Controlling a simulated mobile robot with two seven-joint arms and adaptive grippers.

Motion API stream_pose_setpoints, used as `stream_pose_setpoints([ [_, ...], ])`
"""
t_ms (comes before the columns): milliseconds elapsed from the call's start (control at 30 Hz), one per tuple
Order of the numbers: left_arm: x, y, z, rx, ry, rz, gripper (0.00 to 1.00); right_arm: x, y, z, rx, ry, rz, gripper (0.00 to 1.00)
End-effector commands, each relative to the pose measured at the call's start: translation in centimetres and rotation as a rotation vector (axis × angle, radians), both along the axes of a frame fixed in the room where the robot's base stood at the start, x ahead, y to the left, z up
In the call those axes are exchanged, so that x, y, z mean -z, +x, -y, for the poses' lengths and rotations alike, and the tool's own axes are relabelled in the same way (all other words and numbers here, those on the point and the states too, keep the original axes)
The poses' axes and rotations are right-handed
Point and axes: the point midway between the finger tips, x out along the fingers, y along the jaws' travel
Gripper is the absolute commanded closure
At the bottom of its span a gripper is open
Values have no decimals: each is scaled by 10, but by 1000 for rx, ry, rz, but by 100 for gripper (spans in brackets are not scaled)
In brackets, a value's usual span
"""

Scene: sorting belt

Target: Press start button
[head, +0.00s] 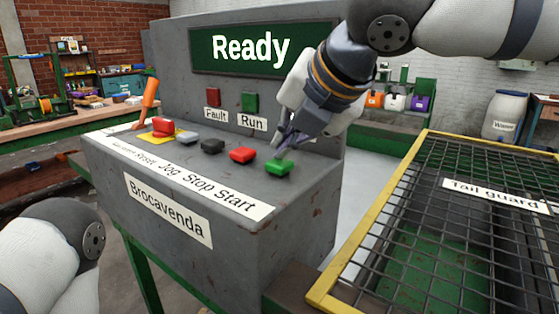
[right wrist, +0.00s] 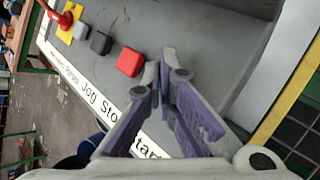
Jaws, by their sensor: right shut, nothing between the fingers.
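The green start button (head: 279,168) is at the right end of the button row on the grey console (head: 310,195), above the word "Start". My right gripper (head: 283,147) is shut and empty, pointing down with its fingertips just above and behind the green button; I cannot tell whether they touch it. The display (head: 250,48) reads "Ready". My left gripper is out of view; only my left arm shows at lower left.
Left of the green button are a red stop button (head: 242,154), a black jog button (head: 212,146), a grey button (head: 187,138) and a red button on yellow (head: 163,126). An orange-handled lever (head: 150,97) stands at far left. A yellow-framed mesh guard (head: 400,185) is at right.

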Motion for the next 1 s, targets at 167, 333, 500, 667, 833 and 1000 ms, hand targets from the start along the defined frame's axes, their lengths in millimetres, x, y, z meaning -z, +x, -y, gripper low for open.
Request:
stream_pose_setpoints([
  [167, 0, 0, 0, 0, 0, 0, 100, 2, 0, 0, 1, 1, 0, 100],
  [333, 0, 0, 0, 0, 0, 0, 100, 5, 0, 0, 1, 0, -1, 100],
  [500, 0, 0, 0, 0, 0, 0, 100, 7, 0, 0, 1, 0, -1, 100],
  [667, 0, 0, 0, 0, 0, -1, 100, 9, 0, 0, 1, -1, -2, 100],
  [833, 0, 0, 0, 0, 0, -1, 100, 11, 0, 0, 0, -1, -2, 100],
  [1000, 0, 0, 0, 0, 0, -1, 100, 11, 0, 0, 0, -1, -2, 100],
])
